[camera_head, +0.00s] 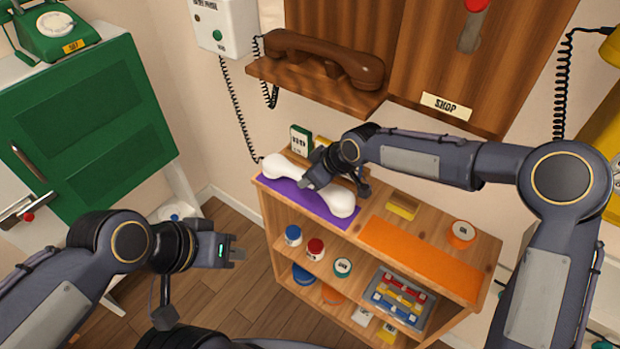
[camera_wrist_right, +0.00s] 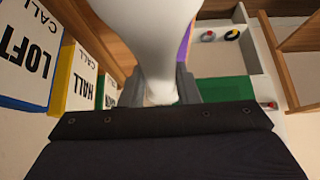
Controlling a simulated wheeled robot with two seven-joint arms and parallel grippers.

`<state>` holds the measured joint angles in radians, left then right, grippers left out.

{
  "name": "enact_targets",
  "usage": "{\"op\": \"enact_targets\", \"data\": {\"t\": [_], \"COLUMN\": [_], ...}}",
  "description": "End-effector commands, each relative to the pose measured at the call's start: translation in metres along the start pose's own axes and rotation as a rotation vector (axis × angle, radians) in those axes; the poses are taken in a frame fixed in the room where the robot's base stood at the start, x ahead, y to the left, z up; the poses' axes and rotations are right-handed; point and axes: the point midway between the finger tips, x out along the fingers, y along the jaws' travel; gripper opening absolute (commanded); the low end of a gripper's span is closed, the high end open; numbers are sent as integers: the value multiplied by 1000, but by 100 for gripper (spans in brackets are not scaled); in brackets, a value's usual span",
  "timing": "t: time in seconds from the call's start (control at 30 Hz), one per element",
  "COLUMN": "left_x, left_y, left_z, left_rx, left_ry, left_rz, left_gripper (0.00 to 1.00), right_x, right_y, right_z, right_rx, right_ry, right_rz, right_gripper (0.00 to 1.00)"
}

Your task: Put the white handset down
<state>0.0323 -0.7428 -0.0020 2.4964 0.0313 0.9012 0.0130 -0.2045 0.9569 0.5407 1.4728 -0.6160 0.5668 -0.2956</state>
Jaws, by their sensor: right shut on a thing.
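The white handset (camera_head: 342,201) lies along the purple mat (camera_head: 296,198) on the shelf top in the head view. I cannot tell whether it touches the mat or is just above it. My right gripper (camera_head: 314,184) is around the middle of the handset and shut on it, hiding part of its grip. In the right wrist view the white handset (camera_wrist_right: 150,45) runs up between the two grey fingers (camera_wrist_right: 160,88). My left gripper (camera_head: 236,251) is over the floor, left of the shelf, away from the handset. Its fingertip gap is too small to judge.
An orange mat (camera_head: 420,258) covers the shelf's right part. A brown handset (camera_head: 325,57) rests on the wall phone above. Label cards (camera_wrist_right: 83,80) stand beside the right gripper.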

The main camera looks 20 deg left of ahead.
Motion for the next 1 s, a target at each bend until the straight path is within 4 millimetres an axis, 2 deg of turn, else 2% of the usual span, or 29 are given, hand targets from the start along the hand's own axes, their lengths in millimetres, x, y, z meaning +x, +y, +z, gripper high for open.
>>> {"op": "enact_targets", "data": {"t": [0.1, 0.5, 0.53, 0.67, 1.0], "left_x": [0, 3, 2, 2, 0], "left_y": [0, -1, -1, -1, 0], "left_z": [0, 2, 1, 1, 0], "left_rx": [0, 0, 0, 0, 0], "left_ry": [0, 0, 0, 0, 0], "left_rz": [0, 0, 0, 0, 0], "left_gripper": [0, 0, 0, 0, 0], "right_x": [11, 16, 16, 15, 13], "right_y": [0, 0, 0, 0, 0], "right_z": [5, 9, 9, 8, 7], "right_rx": [1, 0, 0, 0, 0], "right_ry": [-2, 1, -1, -1, -1], "right_rz": [-1, 1, 0, 0, 0], "right_gripper": [0, 0, 31, 48, 51]}}
